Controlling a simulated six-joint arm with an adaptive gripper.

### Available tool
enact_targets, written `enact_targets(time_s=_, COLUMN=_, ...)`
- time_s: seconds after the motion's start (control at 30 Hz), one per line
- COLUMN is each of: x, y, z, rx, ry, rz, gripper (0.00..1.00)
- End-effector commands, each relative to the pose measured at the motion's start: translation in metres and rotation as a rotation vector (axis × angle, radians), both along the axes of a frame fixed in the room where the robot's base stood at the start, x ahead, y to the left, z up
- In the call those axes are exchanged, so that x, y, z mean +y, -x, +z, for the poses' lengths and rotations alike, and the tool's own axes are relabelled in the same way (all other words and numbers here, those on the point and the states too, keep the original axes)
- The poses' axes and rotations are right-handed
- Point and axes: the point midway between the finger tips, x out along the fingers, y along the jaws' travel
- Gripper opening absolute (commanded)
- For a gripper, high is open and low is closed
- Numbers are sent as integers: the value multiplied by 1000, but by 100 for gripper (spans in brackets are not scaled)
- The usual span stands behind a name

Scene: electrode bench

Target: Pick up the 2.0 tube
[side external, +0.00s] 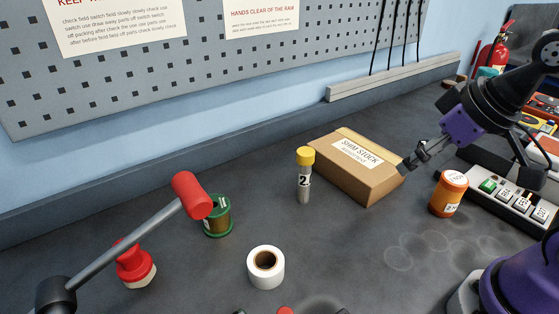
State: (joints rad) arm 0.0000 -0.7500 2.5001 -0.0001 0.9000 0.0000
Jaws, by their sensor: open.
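The tube (304,182) stands upright on the dark bench near the middle of the side external view.
An orange bottle (448,196) and a switch strip (503,199) are at the right. The bench just before the tube is clear.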

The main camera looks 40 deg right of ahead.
Motion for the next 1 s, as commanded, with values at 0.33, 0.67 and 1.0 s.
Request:
enact_targets(time_s=0.33, x=9, y=-30, z=-39, rx=26, ry=14, rz=306, gripper=68)
enact_targets(time_s=0.67, x=24, y=-89, z=-74, rx=-422, ry=-210, rz=663, gripper=68)
enact_targets(time_s=1.0, x=13, y=-120, z=-66, rx=-667, ry=-216, rz=597, gripper=68)
